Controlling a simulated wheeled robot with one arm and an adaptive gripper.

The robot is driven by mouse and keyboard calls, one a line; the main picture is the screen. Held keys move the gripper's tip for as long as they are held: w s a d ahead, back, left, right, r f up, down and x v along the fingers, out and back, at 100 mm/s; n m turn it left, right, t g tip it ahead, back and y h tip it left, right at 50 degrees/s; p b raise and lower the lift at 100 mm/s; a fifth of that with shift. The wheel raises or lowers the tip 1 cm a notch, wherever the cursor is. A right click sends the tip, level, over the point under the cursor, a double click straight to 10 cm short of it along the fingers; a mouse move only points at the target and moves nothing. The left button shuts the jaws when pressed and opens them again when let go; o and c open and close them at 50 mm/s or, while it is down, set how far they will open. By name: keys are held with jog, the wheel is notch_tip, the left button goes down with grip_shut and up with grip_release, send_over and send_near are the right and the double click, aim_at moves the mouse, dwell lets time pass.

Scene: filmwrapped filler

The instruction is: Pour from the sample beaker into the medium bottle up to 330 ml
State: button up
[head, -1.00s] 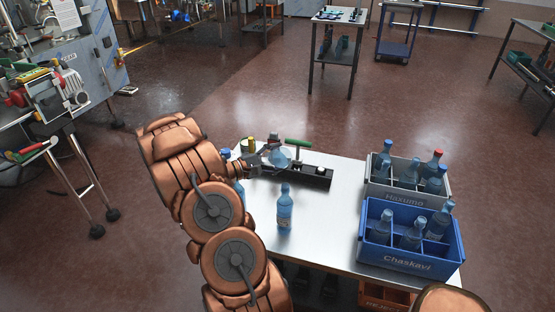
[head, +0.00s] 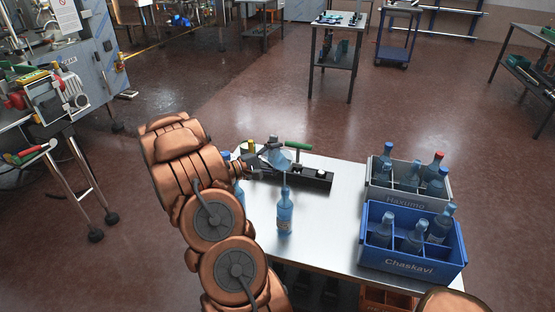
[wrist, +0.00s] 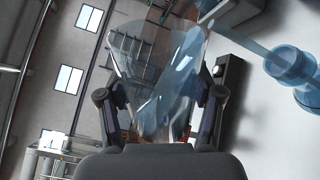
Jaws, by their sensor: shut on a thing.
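My gripper (wrist: 160,115) is shut on the clear sample beaker (wrist: 150,65), which holds some bluish liquid. The beaker is tilted, and a pale blue stream runs from its lip to the mouth of the blue medium bottle (wrist: 295,72) at the right of the wrist view. In the head view the bottle (head: 284,214) stands upright near the middle of the table. My gripper (head: 262,160) holds the beaker (head: 280,159) above and behind it. The liquid level and any volume marks on the bottle are too small to read.
A dark fixture with a green handle (head: 298,145) lies behind the bottle. More bottles stand at the table's left edge, partly behind my arm. A grey crate (head: 405,199) and a blue crate (head: 412,264) with bottles stand at the right. The table (head: 330,225) between is clear.

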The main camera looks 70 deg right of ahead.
jog(key=shift+r+m+b, duration=0.4)
jog(key=shift+m+b, duration=0.4)
jog(key=shift+b, duration=0.9)
dwell(1.5)
